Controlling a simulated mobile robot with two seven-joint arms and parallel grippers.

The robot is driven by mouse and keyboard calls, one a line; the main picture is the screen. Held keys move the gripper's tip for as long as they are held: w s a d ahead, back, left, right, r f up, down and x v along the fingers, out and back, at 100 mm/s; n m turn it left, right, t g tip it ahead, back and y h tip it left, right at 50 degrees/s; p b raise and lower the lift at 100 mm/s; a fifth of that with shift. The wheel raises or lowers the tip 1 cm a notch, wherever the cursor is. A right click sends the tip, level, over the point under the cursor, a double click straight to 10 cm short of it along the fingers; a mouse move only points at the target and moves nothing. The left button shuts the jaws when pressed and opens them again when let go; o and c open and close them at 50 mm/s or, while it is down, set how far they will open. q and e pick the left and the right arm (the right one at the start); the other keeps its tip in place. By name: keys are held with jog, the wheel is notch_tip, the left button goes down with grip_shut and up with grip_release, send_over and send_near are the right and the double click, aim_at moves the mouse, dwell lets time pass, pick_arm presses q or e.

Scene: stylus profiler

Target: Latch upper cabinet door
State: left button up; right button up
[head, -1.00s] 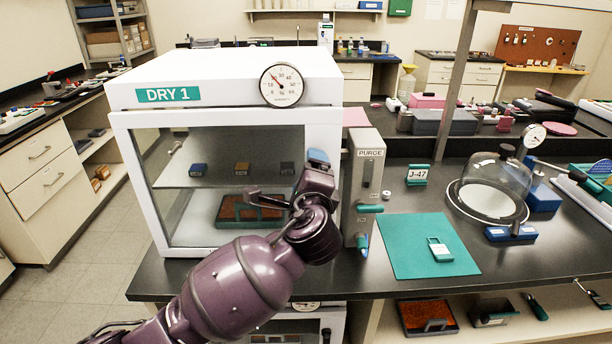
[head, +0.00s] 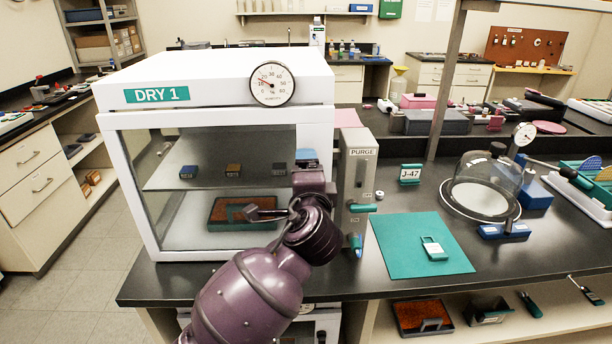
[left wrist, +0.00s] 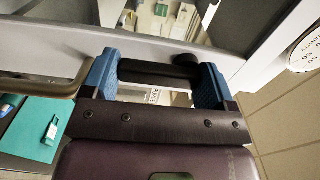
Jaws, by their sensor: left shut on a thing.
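The upper cabinet (head: 215,80), labelled DRY 1, is a white box with a glass front door (head: 170,210). The door looks closed or nearly so; I cannot tell whether it is latched. My left gripper (head: 306,156) is at the right edge of the door, its blue fingertips showing above my purple wrist. In the left wrist view, its blue fingers (left wrist: 157,80) are on either side of a short dark bar, the handle or latch (left wrist: 160,70), and are shut on it. My wrist hides this part in the head view. My right gripper is not in view.
A grey PURGE unit (head: 358,185) with teal levers stands close to the right of the cabinet. A teal mat (head: 400,262) with a tagged padlock-like piece (head: 433,248) lies farther right, before a glass bell jar (head: 485,180). Small blocks and a red-brown tray (head: 240,213) sit inside the cabinet.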

pick_arm(q)
jog(key=o, duration=0.8)
jog(key=shift+s, duration=5.4)
jog(key=a+f+n+g+h, duration=0.2)
jog(key=a+f+n+h, duration=0.2)
jog(key=a+f+n, duration=1.15)
jog(key=s+a+f+g+y, duration=0.1)
jog(key=s+a+f, duration=0.4)
jog(key=s+f, duration=0.1)
jog(key=s+a+f+n+g+y, duration=0.1)
jog(key=s+a+f+g, duration=0.1)
jog(key=s+a+f, duration=0.3)
jog(key=s+a+f+g+y, duration=0.1)
jog(key=s+a+f+y, duration=0.1)
jog(key=s+a+f, duration=0.3)
jog(key=shift+s+a+f, duration=0.1)
jog(key=shift+s+f, duration=0.35)
jog(key=shift+f, duration=0.35)
jog(key=shift+s+a+f, duration=0.1)
jog(key=shift+s+f, duration=0.3)
jog(key=shift+f, duration=0.35)
jog(key=shift+s+a+f, duration=0.1)
jog(key=shift+s+f, duration=0.35)
jog(key=shift+f, duration=0.35)
